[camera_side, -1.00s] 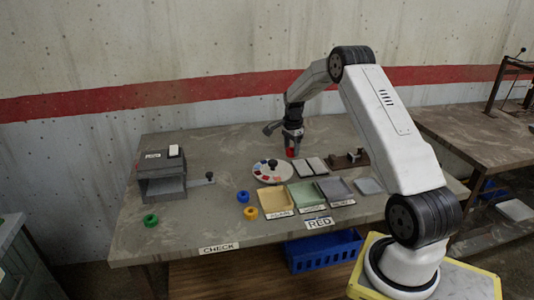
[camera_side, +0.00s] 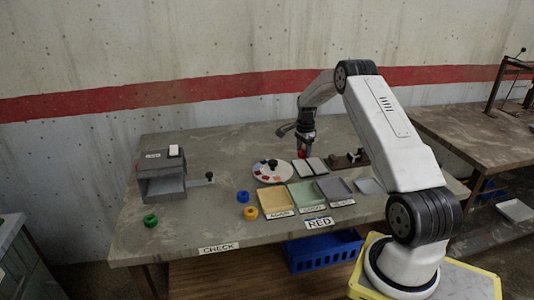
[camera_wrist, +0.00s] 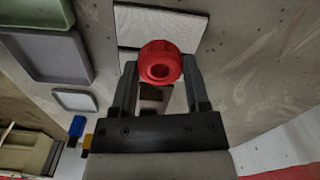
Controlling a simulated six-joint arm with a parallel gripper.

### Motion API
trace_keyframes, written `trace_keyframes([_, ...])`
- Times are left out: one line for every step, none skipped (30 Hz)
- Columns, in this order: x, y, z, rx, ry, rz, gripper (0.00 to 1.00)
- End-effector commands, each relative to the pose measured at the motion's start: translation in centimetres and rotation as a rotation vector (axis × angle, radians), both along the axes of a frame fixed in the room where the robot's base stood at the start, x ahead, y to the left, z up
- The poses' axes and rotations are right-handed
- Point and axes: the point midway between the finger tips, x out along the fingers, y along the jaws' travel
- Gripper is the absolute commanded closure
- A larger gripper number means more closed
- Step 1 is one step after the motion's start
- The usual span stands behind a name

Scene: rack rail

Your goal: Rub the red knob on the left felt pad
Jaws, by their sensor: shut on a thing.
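My gripper (camera_side: 304,153) is shut on the red knob (camera_wrist: 161,62), a round red piece with a hole in its face, held at the fingertips. The knob also shows as a small red spot in the side view (camera_side: 302,155). Two pale felt pads lie side by side under and beside it: the left pad (camera_side: 301,169) and the right pad (camera_side: 316,165). In the wrist view the left pad (camera_wrist: 160,26) is at the top, and the knob partly covers the right one (camera_wrist: 126,57). I cannot tell whether the knob touches a pad.
A round dial plate (camera_side: 262,175) lies left of the pads. Yellow, green and grey trays (camera_side: 336,202) stand in front. A brown block with a dark fitting (camera_side: 352,160) is at right.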

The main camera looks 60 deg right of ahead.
Motion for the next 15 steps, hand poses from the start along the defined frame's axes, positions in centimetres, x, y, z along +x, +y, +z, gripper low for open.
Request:
trace_keyframes([0.0, 0.0, -0.4, 0.0, 0.001, 0.0, 0.88])
trace_keyframes([0.0, 0.0, -0.7, 0.001, 0.002, 0.0, 0.88])
trace_keyframes([0.0, 0.0, -1.0, 0.0, 0.001, 0.0, 0.88])
trace_keyframes([0.0, 0.0, -1.2, 0.0, 0.001, 0.0, 0.88])
trace_keyframes([0.0, 0.0, -1.4, 0.0, 0.0, 0.0, 0.88])
trace_keyframes([0.0, 0.0, -1.7, 0.0, 0.0, 0.0, 0.88])
trace_keyframes([0.0, 0.0, -1.9, 0.0, 0.001, 0.0, 0.88])
trace_keyframes([0.0, 0.0, -2.2, 0.0, 0.001, 0.0, 0.88])
trace_keyframes([0.0, 0.0, -2.4, 0.0, 0.001, 0.0, 0.88])
trace_keyframes([0.0, 0.0, -2.6, 0.0, 0.001, 0.0, 0.88])
trace_keyframes([0.0, 0.0, -2.7, 0.0, 0.001, 0.0, 0.88])
trace_keyframes([0.0, 0.0, -2.9, 0.0, 0.0, 0.0, 0.88])
trace_keyframes([0.0, 0.0, -3.0, 0.0, -0.001, 0.0, 0.88])
trace_keyframes([0.0, 0.0, -3.1, 0.0, -0.001, 0.0, 0.88])
trace_keyframes([0.0, 0.0, -3.3, 0.0, -0.001, 0.0, 0.88])
